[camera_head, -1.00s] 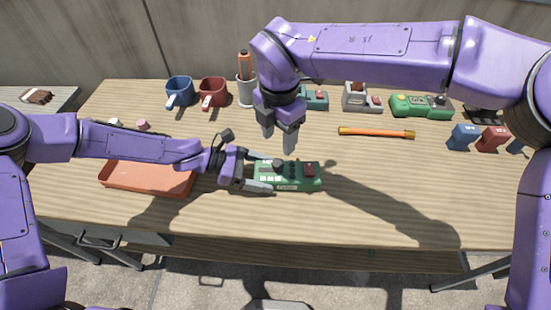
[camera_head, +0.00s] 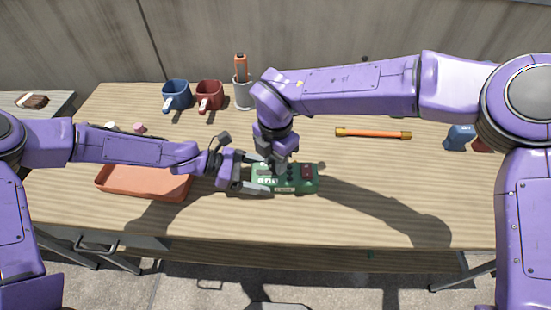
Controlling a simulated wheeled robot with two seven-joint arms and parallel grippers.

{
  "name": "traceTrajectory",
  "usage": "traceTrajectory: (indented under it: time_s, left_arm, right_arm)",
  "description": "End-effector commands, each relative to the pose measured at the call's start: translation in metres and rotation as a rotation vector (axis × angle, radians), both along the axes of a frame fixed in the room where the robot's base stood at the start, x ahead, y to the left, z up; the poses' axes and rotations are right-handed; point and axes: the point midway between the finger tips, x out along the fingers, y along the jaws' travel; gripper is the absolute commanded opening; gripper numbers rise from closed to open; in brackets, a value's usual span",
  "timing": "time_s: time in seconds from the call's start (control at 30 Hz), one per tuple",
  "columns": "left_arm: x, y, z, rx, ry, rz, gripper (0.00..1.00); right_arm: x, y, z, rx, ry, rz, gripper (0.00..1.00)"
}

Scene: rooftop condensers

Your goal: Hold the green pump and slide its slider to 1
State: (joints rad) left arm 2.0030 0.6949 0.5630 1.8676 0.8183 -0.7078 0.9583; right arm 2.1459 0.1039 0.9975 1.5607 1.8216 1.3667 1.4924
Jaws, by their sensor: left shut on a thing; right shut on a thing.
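The green pump (camera_head: 311,185) lies on the table near the front middle, with a red part at its right end and a pale label on its front face. My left gripper (camera_head: 266,175) is shut on the pump's left part, one finger along its back side and one along its front. My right gripper (camera_head: 277,165) points down onto the pump's top, shut on the slider. The slider's knob is hidden by the fingers, so its position on the scale cannot be read.
An orange tray (camera_head: 145,195) lies left of the pump. A blue mug (camera_head: 177,93), a red mug (camera_head: 209,94) and a white holder (camera_head: 243,96) stand at the back. An orange stick (camera_head: 373,134) and a blue block (camera_head: 459,137) lie right. The front right table is clear.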

Motion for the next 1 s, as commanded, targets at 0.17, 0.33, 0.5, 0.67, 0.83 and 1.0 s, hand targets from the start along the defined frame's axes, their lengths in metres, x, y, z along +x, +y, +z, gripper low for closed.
traceTrajectory:
  time_s: [0.17,0.33,0.5,0.67,0.83,1.0]
  left_arm:
    - [0.0,0.0,0.0,0.0,0.0,0.001,0.23]
    - [0.0,0.0,0.0,0.0,0.0,0.0,0.23]
    - [0.0,0.0,0.0,0.0,0.0,0.0,0.23]
    - [0.0,0.0,0.0,0.0,0.0,-0.001,0.23]
    - [0.0,0.0,0.0,-0.001,0.0,-0.001,0.23]
    - [0.0,0.0,0.0,-0.001,0.0,0.0,0.23]
  right_arm:
    - [-0.001,0.024,0.0,0.0,0.0,0.001,0.0]
    - [-0.002,0.038,0.0,0.0,0.0,-0.001,0.0]
    - [-0.002,0.038,0.0,0.001,0.0,-0.001,0.0]
    - [-0.002,0.038,0.001,0.001,0.0,0.0,0.56]
    - [-0.002,0.038,0.0,0.001,0.0,0.0,0.56]
    - [-0.002,0.038,0.006,0.001,-0.001,-0.001,0.56]
